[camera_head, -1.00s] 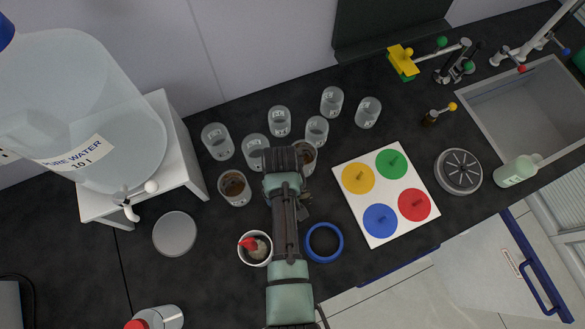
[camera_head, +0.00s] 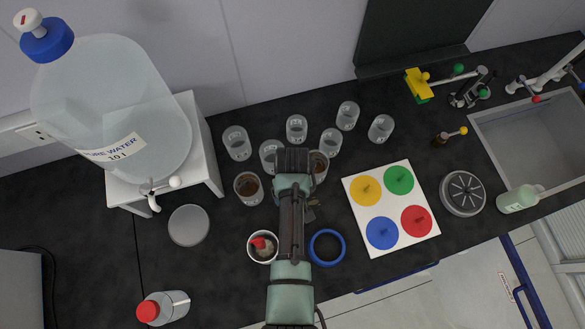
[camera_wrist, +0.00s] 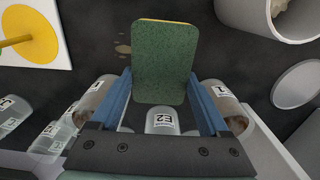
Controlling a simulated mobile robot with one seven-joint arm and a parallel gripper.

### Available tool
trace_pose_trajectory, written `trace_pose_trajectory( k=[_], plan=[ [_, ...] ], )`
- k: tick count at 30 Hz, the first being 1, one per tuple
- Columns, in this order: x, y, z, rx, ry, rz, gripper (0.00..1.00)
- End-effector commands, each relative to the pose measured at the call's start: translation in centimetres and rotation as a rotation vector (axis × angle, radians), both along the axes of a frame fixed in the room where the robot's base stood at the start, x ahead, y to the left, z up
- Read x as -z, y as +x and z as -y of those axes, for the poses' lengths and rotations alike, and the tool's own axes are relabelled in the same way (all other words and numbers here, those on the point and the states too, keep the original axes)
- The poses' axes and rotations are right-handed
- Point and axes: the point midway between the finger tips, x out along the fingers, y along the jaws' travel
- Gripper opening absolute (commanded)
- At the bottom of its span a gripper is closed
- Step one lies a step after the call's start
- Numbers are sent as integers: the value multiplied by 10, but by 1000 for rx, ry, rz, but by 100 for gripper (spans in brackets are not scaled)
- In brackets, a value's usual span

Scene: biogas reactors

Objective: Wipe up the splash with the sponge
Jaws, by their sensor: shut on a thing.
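The sponge (camera_wrist: 165,62) has a dark green face and a yellow edge. It stands out ahead between the blue fingers of my gripper (camera_wrist: 161,78) in the wrist view, and the gripper is shut on it. A few small tan-brown spots, seemingly the splash (camera_wrist: 123,48), lie on the black worktop just left of the sponge in the wrist view. The sponge may hide more of the splash. In the head view my arm hides the sponge and most of the gripper.
Several glass beakers (camera_head: 237,143) stand behind and beside my arm, some with brown contents (camera_head: 248,188). A white cup (camera_head: 262,247) and a blue ring (camera_head: 326,247) flank the arm. A white board with coloured discs (camera_head: 362,219) lies right. A water tank (camera_head: 110,110) stands left.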

Motion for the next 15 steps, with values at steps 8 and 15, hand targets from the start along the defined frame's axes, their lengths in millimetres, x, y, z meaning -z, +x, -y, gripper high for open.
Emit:
trace_pose_trajectory(
  k=[8, 15],
  plan=[
    [-14, 0, 0, 0, 0, 0, 35],
    [-16, 0, 0, 0, 0, 0, 35]
  ],
)
